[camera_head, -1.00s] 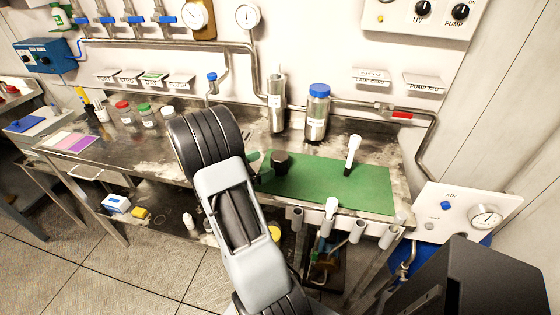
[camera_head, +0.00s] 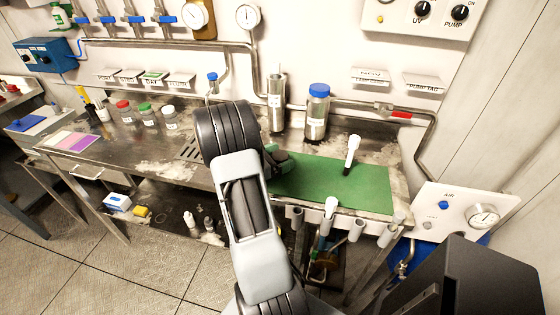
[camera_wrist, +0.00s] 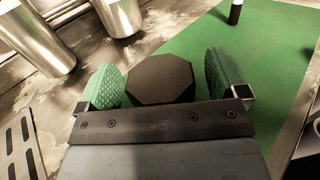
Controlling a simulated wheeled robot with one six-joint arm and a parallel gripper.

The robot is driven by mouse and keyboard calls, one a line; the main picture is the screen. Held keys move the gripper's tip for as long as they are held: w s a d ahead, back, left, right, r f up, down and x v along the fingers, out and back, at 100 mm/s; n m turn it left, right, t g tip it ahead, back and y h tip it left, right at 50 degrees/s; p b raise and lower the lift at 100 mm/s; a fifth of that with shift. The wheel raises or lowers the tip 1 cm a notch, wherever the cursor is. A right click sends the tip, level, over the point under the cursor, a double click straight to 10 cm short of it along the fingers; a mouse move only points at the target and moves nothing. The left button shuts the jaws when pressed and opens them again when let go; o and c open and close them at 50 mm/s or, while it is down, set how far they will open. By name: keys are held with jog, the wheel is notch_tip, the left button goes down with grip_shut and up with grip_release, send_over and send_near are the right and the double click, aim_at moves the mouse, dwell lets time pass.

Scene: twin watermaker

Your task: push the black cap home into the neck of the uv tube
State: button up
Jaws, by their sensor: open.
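The black cap (camera_wrist: 160,80), dark and octagonal from above, sits on the green mat's left edge. My gripper (camera_wrist: 162,72) is open, with one green finger on each side of the cap. A narrow gap shows between the cap and the fingers, and the cap's near side is hidden by my gripper. In the head view my gripper (camera_head: 277,160) is at the mat's left end and mostly covers the cap. A slim steel cylinder, apparently the uv tube (camera_head: 277,105), stands upright behind it near the wall; it also shows in the wrist view (camera_wrist: 35,38).
A white-and-black stick (camera_head: 351,155) stands on the green mat (camera_head: 320,190). Several jars (camera_head: 145,117) stand left. Several grey holders (camera_head: 357,229) line the front edge. Most of the mat is clear.

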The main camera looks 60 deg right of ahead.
aim_at(278, 156)
jog(key=c, duration=1)
jog(key=r, duration=0.4)
jog(key=shift+w+a, duration=0.15)
jog(key=shift+a, duration=0.2)
jog(key=w+a+r, duration=0.2)
jog(key=a+r, duration=0.7)
jog(key=a, duration=0.4)
jog(key=shift+w, duration=0.35)
